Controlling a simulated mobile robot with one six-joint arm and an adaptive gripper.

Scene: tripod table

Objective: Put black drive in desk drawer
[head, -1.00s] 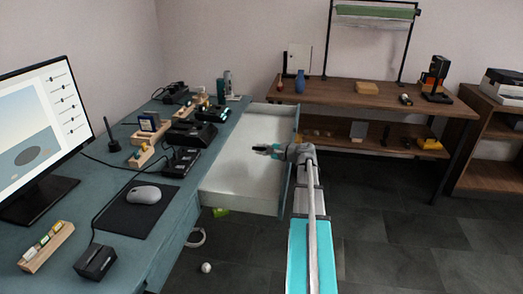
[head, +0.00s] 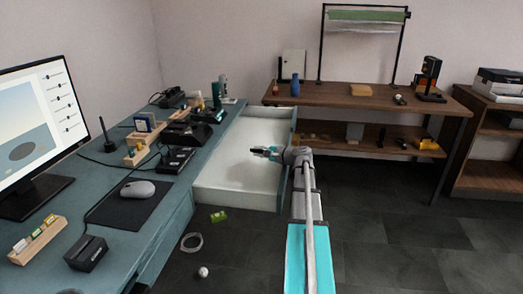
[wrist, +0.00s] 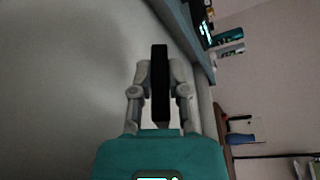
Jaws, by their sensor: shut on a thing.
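The desk drawer (head: 225,190) is pulled out from the teal desk, with a pale, bare-looking inside. My gripper (head: 266,152) is over the right part of the open drawer in the head view. In the wrist view my gripper (wrist: 158,95) is shut on the black drive (wrist: 159,70), a thin dark slab standing between the two fingers. The drive also shows as a small dark shape at the gripper's tip in the head view (head: 258,150). The pale drawer surface fills the left of the wrist view. I cannot tell the exact height of the drive above the drawer floor.
The desk (head: 110,185) holds a monitor (head: 40,130), a mouse (head: 138,189), a dark dock (head: 88,252) and several other devices. A wooden workbench (head: 330,96) stands behind. A white ball (head: 203,272), a ring (head: 191,243) and a green item (head: 218,216) lie on the floor.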

